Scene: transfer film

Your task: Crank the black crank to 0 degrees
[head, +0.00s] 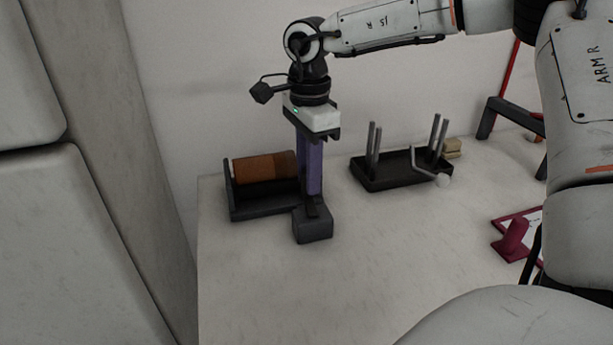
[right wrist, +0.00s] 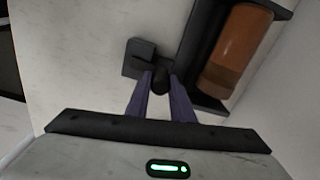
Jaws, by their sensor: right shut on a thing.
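The black crank (head: 313,228) shows as a dark block with a small black handle, at the near right end of a black stand (head: 262,208) that carries an orange-brown roll (head: 266,168). My right gripper (head: 311,197) points straight down at the handle, its purple fingers shut on it. In the right wrist view, the dark handle (right wrist: 160,78) sits between the two fingertips, beside the dark block (right wrist: 139,58). The fingers partly hide the handle, and I cannot read its angle. My left gripper is not in view.
A black tray (head: 385,182) with upright metal rods and a white-knobbed bent rod stands to the right. A dark red object (head: 513,238) lies at the far right. The front of the pale table (head: 350,285) is clear. A wall stands behind; grey panels rise at left.

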